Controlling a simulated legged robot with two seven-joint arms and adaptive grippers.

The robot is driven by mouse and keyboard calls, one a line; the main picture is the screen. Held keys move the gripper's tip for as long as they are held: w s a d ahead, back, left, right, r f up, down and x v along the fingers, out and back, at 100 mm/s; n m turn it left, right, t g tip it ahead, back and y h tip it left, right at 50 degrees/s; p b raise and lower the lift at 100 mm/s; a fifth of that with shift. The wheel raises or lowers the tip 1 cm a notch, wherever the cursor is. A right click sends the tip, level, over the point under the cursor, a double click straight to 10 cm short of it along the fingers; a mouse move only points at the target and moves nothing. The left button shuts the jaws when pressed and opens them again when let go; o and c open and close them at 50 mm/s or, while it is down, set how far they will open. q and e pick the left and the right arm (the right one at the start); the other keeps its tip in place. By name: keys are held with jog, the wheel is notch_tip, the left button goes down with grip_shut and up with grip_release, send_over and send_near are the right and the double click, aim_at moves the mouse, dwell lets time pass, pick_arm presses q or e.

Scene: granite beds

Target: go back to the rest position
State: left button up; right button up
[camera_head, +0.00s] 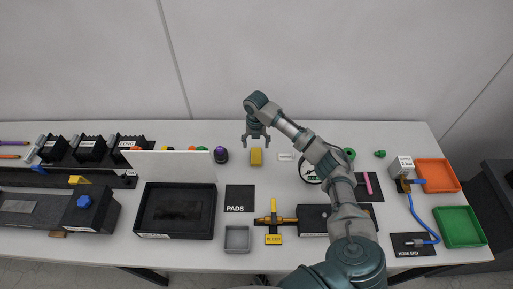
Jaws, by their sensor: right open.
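My right arm reaches up from the bottom of the head view across the right half of the bench. Its gripper (256,139) is open and empty, with its fingers pointing down just above and behind a small yellow block (256,157). I cannot tell whether the fingertips touch the block. My left gripper is not in view.
An orange tray (437,175) and a green tray (460,227) stand at the right. A purple-topped knob (220,154) is left of the gripper.

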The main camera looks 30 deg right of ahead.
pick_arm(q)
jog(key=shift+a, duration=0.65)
pick_arm(e)
jog(key=shift+a+r, duration=0.1)
jog(key=shift+a, duration=0.2)
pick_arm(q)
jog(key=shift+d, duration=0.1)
pick_arm(e)
jog(key=shift+d, duration=0.2)
